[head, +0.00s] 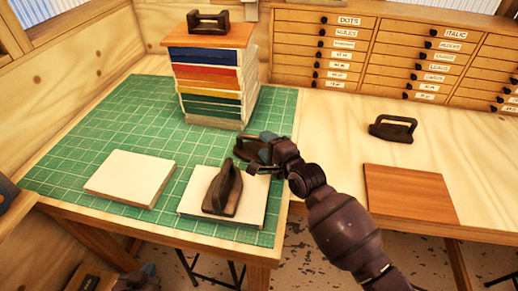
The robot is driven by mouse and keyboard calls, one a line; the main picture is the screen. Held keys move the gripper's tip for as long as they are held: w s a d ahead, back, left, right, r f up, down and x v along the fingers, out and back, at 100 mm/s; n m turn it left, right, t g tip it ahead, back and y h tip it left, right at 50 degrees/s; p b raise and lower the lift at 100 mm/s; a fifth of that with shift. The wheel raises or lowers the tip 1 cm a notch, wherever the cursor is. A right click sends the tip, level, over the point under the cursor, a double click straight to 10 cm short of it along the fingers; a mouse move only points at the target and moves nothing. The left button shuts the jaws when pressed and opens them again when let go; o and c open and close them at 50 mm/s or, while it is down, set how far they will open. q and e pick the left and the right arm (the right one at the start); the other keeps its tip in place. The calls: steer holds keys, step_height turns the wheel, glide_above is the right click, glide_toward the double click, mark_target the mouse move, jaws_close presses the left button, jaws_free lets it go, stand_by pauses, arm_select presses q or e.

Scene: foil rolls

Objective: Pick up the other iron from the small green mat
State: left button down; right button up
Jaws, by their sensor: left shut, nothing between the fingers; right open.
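My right gripper (260,153) is open at the right part of the green gridded mat (150,115). Its fingers are at a dark iron (243,149) that lies on the mat behind a white board, and they partly cover it. I cannot tell whether they touch it. A second dark iron (223,189) rests on the white board (254,207) just in front. A third iron (208,21) sits on top of a stack of coloured boards. Another iron (393,128) stands on the right table. My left gripper (148,271) is shut and empty, low at the bottom left, below the table.
The coloured stack (213,80) stands at the mat's back edge, close behind the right gripper. Another white board (130,179) lies empty on the mat's left part. A reddish-brown board (409,193) lies bare on the right table. Labelled drawers (385,50) line the back.

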mark_target(258, 145)
steer(key=shift+x, duration=1.55)
steer(key=shift+d, duration=0.1)
steer(key=shift+c, duration=0.3)
steer(key=shift+f, duration=0.1)
jaws_close()
steer(key=shift+r, duration=0.2)
